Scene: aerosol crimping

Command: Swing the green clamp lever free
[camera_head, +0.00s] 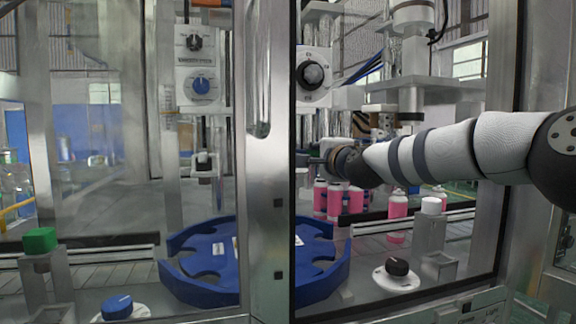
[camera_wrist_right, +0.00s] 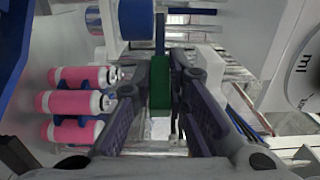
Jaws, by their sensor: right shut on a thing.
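The green clamp lever (camera_wrist_right: 160,88) stands upright in the middle of the right wrist view, with a blue bar above it. My right gripper (camera_wrist_right: 161,76) is shut on it, one dark finger on each side. In the head view my right arm reaches in from the right, and my right gripper (camera_head: 326,158) is inside the machine, just right of the central metal post. My left gripper is not in view.
Pink bottles (camera_head: 397,210) stand below my right arm, and several show in the wrist view (camera_wrist_right: 78,103). A blue star wheel (camera_head: 215,262) lies at lower middle. The metal post (camera_head: 268,160) stands close left of my gripper. A white dial housing (camera_head: 313,75) is above it.

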